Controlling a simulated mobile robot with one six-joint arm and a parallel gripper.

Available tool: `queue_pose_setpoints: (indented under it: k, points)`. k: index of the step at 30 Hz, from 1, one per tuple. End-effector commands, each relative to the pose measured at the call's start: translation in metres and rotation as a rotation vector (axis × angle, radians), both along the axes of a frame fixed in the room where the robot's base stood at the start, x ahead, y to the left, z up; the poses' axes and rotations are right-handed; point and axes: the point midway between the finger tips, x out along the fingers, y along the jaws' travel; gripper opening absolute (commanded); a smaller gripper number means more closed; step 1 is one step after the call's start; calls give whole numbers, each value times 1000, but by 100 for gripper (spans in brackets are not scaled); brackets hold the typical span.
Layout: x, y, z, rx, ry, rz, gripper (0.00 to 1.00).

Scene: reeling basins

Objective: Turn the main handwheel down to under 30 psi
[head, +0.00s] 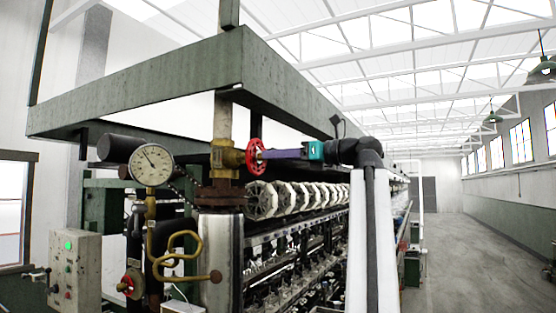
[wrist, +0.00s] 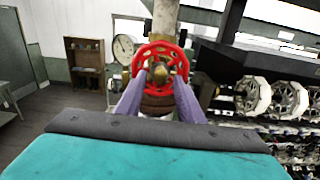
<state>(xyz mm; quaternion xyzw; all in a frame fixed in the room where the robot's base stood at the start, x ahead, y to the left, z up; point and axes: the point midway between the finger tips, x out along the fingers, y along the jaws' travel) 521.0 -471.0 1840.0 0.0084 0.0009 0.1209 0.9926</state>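The main handwheel (head: 256,156) is red, on a brass valve (head: 226,157) on the vertical pipe. It faces me in the wrist view (wrist: 160,50), with a brass hub in its middle. My gripper (head: 264,155) comes from the right, its purple fingertips at the wheel's face. In the wrist view the fingers (wrist: 159,82) stand well apart, one on each side of the hub. Whether they touch the wheel I cannot tell. The round pressure gauge (head: 153,164) has its needle pointing up and left; its numbers are too small to read. It also shows in the wrist view (wrist: 123,48).
A smaller red handwheel (head: 131,284) sits low on the left pipe, near a bent brass pipe (head: 178,255). A control box (head: 75,270) with a green light stands at far left. A green beam (head: 150,95) runs overhead. The aisle floor (head: 470,260) at right is clear.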

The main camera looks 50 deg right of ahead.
Motion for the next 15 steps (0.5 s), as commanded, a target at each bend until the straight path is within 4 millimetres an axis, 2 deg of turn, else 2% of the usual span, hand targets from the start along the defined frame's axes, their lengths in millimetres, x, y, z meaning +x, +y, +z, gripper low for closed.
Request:
queue_pose_setpoints:
  k: [15]
  points:
    - [4,1,1,-17,-4,1,34]
